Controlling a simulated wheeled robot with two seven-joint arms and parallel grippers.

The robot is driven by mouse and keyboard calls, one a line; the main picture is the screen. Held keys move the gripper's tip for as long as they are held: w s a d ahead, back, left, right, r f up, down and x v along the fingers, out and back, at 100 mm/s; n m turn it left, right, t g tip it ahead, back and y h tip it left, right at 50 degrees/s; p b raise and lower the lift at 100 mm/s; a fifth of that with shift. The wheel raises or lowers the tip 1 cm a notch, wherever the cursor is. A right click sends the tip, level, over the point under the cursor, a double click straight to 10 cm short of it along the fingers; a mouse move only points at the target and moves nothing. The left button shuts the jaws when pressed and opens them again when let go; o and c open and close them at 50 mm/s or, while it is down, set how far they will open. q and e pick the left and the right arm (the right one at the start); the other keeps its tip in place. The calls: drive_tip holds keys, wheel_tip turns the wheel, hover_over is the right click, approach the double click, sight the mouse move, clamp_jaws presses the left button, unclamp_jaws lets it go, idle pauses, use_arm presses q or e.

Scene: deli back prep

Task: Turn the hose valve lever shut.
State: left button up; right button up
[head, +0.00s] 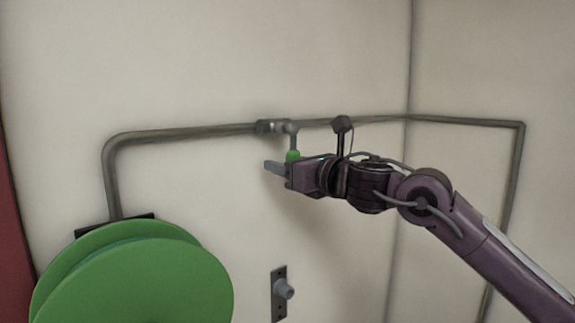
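The hose valve (272,127) sits on the grey pipe along the wall. Its lever (293,141) hangs down from the valve body and ends in a green knob (292,156). My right gripper (275,168) reaches in from the right, with its fingers at the height of the knob or just below it. The gripper's body hides part of the area around the knob, and only one finger shows clearly. I cannot tell whether the fingers touch the knob or hold it. My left gripper is out of view.
A large green hose reel (135,280) stands at the lower left below the pipe (180,135). A small grey wall fitting (284,289) on a dark plate is below the gripper. The wall corner is at the right. The wall between the reel and the gripper is bare.

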use_arm(q)
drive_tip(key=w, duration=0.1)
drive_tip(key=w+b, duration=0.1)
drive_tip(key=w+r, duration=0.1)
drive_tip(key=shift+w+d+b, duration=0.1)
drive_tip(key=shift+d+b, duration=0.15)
drive_tip(key=shift+b, duration=0.05)
use_arm(e)
drive_tip(key=v, duration=0.7)
drive_tip(key=shift+s+d, duration=0.25)
drive_tip(key=shift+s, duration=0.05)
drive_tip(key=shift+f, duration=0.1)
